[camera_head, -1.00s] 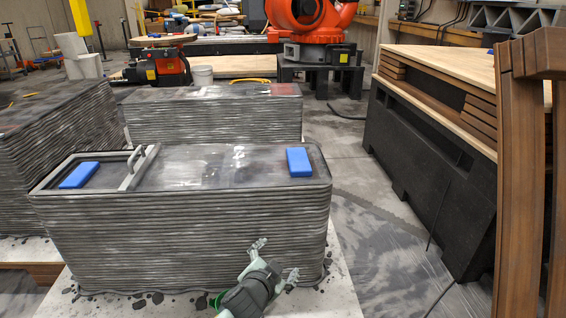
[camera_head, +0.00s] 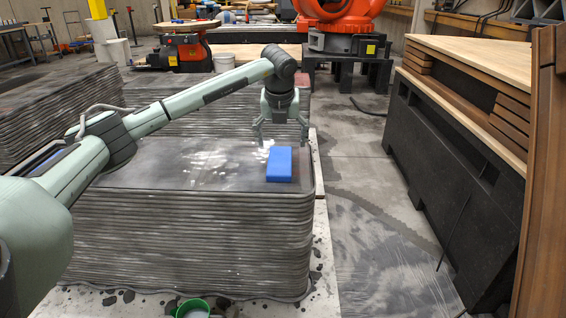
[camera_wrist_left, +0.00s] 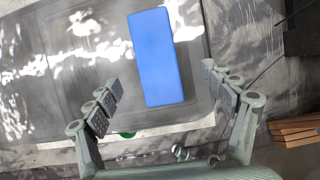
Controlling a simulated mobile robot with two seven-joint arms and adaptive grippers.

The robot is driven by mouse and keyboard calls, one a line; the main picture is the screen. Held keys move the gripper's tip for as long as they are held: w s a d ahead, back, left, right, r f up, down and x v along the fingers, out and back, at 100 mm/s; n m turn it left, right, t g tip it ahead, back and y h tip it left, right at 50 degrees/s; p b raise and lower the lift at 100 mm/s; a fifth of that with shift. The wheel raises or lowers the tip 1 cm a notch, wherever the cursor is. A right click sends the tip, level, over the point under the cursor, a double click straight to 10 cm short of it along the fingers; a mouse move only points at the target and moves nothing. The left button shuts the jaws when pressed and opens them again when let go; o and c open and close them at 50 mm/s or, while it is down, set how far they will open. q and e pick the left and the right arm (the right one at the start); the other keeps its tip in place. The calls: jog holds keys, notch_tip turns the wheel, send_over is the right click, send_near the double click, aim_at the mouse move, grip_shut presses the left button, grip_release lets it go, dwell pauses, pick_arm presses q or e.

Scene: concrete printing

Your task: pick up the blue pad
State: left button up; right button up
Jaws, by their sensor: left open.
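A blue pad (camera_head: 279,164) lies flat on the right end of the top of a grey layered concrete block (camera_head: 190,235). My left gripper (camera_head: 281,138) points down, open and empty, just behind and above this pad in the head view. A sliver of a second blue pad (camera_head: 50,160) shows at the block's left end, mostly hidden by my left arm. My right gripper is not in view.
Another layered block (camera_head: 55,110) stands at the left, and one stands behind my arm. A black-sided bench with a wooden top (camera_head: 470,60) is at the right, with clear floor (camera_head: 365,200) between. A green-rimmed round container (camera_head: 193,308) is at the front.

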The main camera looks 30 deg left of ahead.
aim_at(280, 159)
pick_arm(q)
jog(key=shift+w+a+f, duration=0.1)
jog(key=shift+a+f, duration=0.2)
jog(key=shift+f, duration=0.1)
jog(key=x, duration=0.6)
jog(key=shift+a+f, duration=0.1)
jog(key=shift+f, duration=0.25)
jog(key=c, duration=1.3)
jog(key=shift+r, duration=0.15)
